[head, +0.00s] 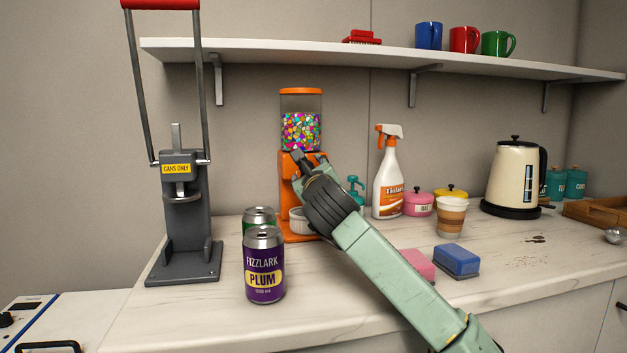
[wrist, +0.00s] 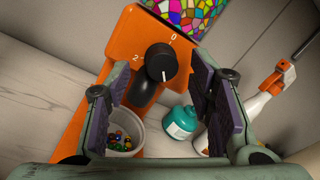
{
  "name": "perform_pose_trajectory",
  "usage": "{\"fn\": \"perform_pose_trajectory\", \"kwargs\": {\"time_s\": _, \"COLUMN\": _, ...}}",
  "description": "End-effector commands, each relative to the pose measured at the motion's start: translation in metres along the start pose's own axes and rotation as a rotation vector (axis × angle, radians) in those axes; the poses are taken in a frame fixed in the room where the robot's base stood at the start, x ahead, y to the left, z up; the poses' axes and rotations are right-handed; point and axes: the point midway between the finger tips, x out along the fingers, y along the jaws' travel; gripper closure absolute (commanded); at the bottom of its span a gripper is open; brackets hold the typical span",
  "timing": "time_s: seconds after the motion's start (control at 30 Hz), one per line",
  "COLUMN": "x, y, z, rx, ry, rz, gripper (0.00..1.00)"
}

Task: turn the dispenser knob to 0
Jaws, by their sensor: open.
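The orange candy dispenser (head: 290,165) stands against the wall, its clear hopper (head: 301,130) holding colourful candies. In the wrist view its round black knob (wrist: 160,62) sits on the orange front. A white line on the knob points down in the picture, towards neither the 0 at its upper right nor the 2 at its left. My gripper (wrist: 158,92) is open and empty, its dark pads to either side below the knob in the picture; contact cannot be told. In the head view my gripper (head: 307,162) is before the dispenser and hides the knob.
A white bowl (wrist: 125,132) with candies sits under the spout. A teal bottle (wrist: 184,122) and spray bottle (head: 388,185) stand right of the dispenser. Cans (head: 264,265) and a can crusher (head: 183,225) stand left. Sponges (head: 457,260) lie beside my arm.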

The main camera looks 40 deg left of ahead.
Motion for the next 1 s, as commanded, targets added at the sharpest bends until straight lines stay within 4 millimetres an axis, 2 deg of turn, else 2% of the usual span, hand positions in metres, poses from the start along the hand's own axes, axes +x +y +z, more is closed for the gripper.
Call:
{"fn": "perform_pose_trajectory", "kwargs": {"time_s": 0.3, "x": -0.069, "y": -0.001, "z": 0.000, "rx": 0.001, "ry": -0.002, "rz": -0.001, "gripper": 0.51}}
{"fn": "perform_pose_trajectory", "kwargs": {"time_s": 0.5, "x": -0.096, "y": -0.001, "z": -0.001, "rx": 0.001, "ry": 0.000, "rz": -0.001, "gripper": 0.51}}
{"fn": "perform_pose_trajectory", "kwargs": {"time_s": 0.67, "x": -0.103, "y": 0.000, "z": -0.001, "rx": 0.002, "ry": 0.001, "rz": 0.000, "gripper": 0.51}}
{"fn": "perform_pose_trajectory", "kwargs": {"time_s": 1.0, "x": -0.102, "y": -0.001, "z": 0.000, "rx": 0.006, "ry": 0.002, "rz": 0.004, "gripper": 0.52}}
